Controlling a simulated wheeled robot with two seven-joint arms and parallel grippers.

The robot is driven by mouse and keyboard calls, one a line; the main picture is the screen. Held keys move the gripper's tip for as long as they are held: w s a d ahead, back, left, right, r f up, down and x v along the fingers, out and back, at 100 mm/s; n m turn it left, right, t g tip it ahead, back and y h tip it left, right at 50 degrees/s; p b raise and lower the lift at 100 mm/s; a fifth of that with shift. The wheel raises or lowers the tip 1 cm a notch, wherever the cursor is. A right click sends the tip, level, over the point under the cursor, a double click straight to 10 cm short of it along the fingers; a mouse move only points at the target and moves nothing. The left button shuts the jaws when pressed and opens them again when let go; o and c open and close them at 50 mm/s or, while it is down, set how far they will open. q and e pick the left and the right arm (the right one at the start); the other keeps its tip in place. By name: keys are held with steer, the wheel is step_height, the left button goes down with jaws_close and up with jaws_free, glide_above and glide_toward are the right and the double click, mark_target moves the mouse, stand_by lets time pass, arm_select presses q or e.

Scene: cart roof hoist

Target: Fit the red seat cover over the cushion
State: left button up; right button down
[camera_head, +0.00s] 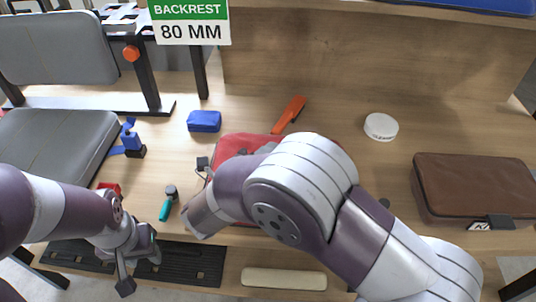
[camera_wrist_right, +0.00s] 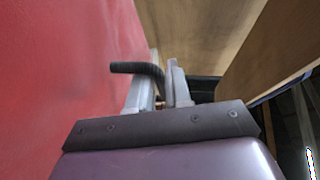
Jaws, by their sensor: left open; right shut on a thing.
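The red seat cover (camera_head: 240,143) lies on the wooden bench, mostly hidden behind my right arm. In the right wrist view, a broad red surface (camera_wrist_right: 60,80) fills the left side. My right gripper (camera_wrist_right: 160,88) is shut on a black curved loop (camera_wrist_right: 138,68) beside that surface; whether it joins the cover is not clear. My left gripper (camera_head: 138,270) is open and empty over the bench's front edge, apart from the cover. A grey seat cushion (camera_head: 55,145) is at the left below a grey backrest (camera_head: 55,50).
On the bench are a blue pouch (camera_head: 204,121), an orange-handled tool (camera_head: 289,114), a white round tin (camera_head: 381,127), a teal-handled tool (camera_head: 167,205), a blue clamp (camera_head: 130,140) and a brown case (camera_head: 474,187). A backrest sign (camera_head: 190,22) stands behind. Clear wood surrounds the tin.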

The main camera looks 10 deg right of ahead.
steer(key=shift+s+f, duration=0.1)
steer(key=shift+f, duration=0.25)
steer(key=c, duration=1)
jaws_free()
steer(key=v, duration=1.2)
steer(key=shift+s+a+r, duration=0.1)
steer(key=shift+s+a, duration=0.1)
